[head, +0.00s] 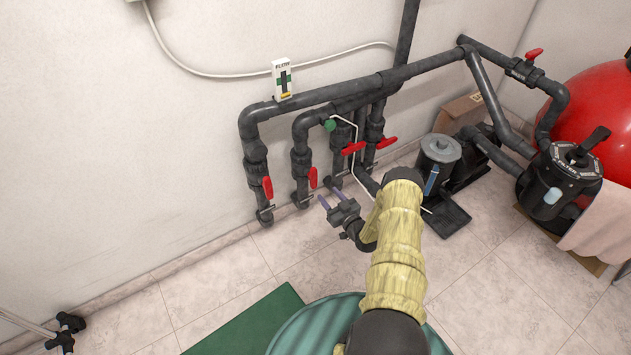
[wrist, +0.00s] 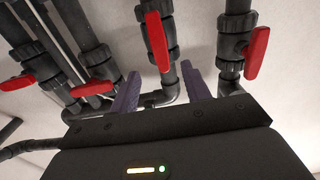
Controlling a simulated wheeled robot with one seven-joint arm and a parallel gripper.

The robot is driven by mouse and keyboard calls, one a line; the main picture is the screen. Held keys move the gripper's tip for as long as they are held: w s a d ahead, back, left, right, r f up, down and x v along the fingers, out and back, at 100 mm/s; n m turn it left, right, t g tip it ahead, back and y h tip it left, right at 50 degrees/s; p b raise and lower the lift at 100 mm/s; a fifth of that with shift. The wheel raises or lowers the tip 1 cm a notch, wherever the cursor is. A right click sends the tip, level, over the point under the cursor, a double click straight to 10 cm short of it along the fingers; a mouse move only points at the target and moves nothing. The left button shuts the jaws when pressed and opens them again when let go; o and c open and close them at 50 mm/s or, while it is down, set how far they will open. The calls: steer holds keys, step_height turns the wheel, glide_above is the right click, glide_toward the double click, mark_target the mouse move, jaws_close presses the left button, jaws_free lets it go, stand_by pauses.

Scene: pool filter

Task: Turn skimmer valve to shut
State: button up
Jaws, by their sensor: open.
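Several red-handled valves sit on dark pipes at the wall. In the head view the far-left handle (head: 267,187) and the second handle (head: 313,178) run roughly along their pipes. Two more, the third handle (head: 353,148) and fourth handle (head: 387,142), lie across theirs. I cannot tell which is the skimmer valve; no label is readable. My gripper (head: 329,197) is open, its purple fingers pointing at the second valve. In the wrist view one handle (wrist: 157,42) shows beyond the gap between the fingers (wrist: 162,72), apart from them. Another handle (wrist: 257,52) is to the right.
A flow gauge (head: 283,78) stands on the upper pipe. A grey-lidded pump (head: 440,150) is to the right, then a black multiport valve (head: 565,175) and a red tank (head: 600,110). A green mat (head: 245,325) lies in front. The tiled floor at left is mostly clear.

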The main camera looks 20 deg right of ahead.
mark_target(315, 179)
steer(key=w, duration=0.3)
steer(key=w+a+b, duration=0.1)
steer(key=w, duration=0.2)
steer(key=w+a+b, duration=0.1)
steer(key=w, duration=0.3)
steer(key=shift+s, duration=0.1)
steer(key=c, duration=1)
